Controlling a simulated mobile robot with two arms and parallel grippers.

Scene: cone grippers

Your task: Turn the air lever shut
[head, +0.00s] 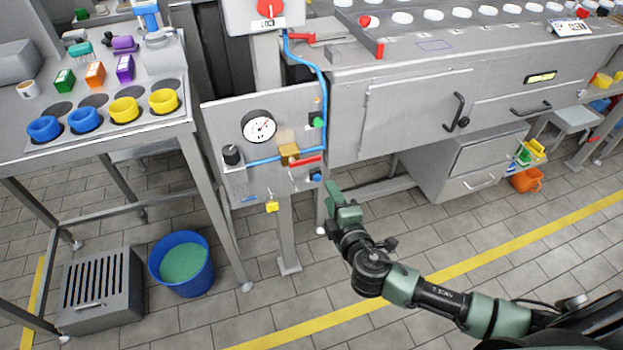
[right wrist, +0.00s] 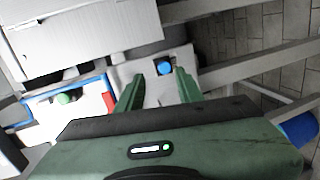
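The red air lever (head: 307,161) sits on a brass valve (head: 289,153) on the grey air panel (head: 225,115), and points right, roughly in line with the blue hose. It also shows as a red piece (right wrist: 108,102) just left of the fingers in the right wrist view. My right gripper (head: 337,191) is just right of and below the panel's lower right corner, apart from the lever. In the right wrist view its two green fingers (right wrist: 158,82) are spread with nothing between them; a blue knob (right wrist: 164,68) shows beyond the gap. My left gripper is not in view.
A pressure gauge (head: 258,127), black knob (head: 231,155), green knob (head: 317,121) and yellow tag (head: 271,206) crowd the panel. The machine cabinet (head: 415,115) stands to the right, a table with cups to the left. A blue bucket (head: 182,262) stands on the floor.

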